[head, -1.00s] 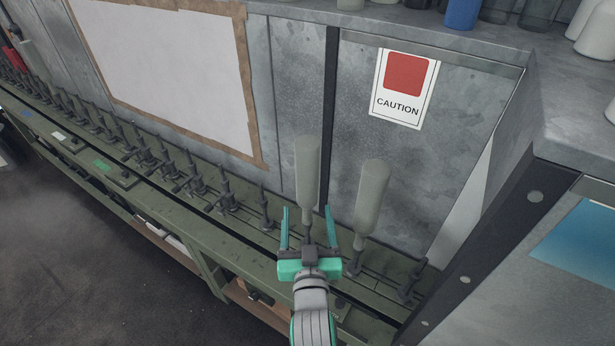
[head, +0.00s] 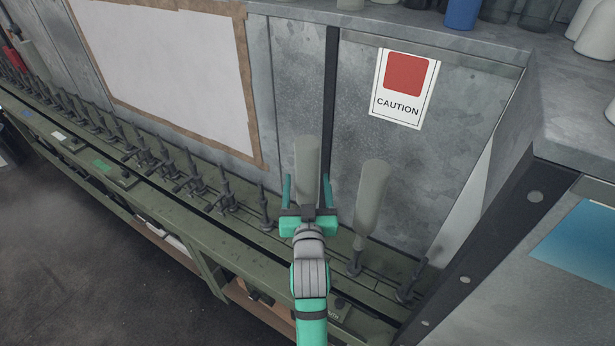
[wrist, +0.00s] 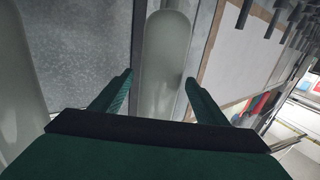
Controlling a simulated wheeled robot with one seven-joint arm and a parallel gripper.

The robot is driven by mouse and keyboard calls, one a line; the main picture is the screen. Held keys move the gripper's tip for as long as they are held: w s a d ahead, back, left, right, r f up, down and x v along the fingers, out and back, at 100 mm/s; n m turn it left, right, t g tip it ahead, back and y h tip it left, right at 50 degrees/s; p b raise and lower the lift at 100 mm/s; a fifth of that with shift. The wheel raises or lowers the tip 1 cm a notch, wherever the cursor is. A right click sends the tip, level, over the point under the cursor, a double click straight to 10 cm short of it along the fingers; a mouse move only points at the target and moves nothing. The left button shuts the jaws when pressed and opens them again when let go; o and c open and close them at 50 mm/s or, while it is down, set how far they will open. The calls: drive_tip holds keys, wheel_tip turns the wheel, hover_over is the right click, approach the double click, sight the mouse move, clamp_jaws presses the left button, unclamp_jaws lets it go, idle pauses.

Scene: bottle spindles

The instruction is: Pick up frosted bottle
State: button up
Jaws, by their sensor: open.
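Two frosted bottles stand upside down on spindles along the green rail. The left frosted bottle (head: 306,165) is directly beyond my gripper (head: 307,188), whose open fingers stand on either side of its lower part. In the wrist view, this bottle (wrist: 166,60) lies between the two finger tips of my gripper (wrist: 159,82). I cannot tell whether either finger touches it. The right frosted bottle (head: 371,198) stands a little to the right, clear of the fingers. It seems to show at the left edge of the wrist view (wrist: 18,90).
A row of empty dark spindles (head: 192,175) runs left along the green rail (head: 170,200). A grey metal wall with a caution sign (head: 404,88) is close behind the bottles. A dark post (head: 490,235) stands at the right. Bottles stand on the shelf above.

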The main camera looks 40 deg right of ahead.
drive_tip(key=shift+x, duration=0.8)
drive_tip(key=c, duration=1.5)
drive_tip(key=shift+o, duration=0.2)
drive_tip(key=shift+r, duration=0.15)
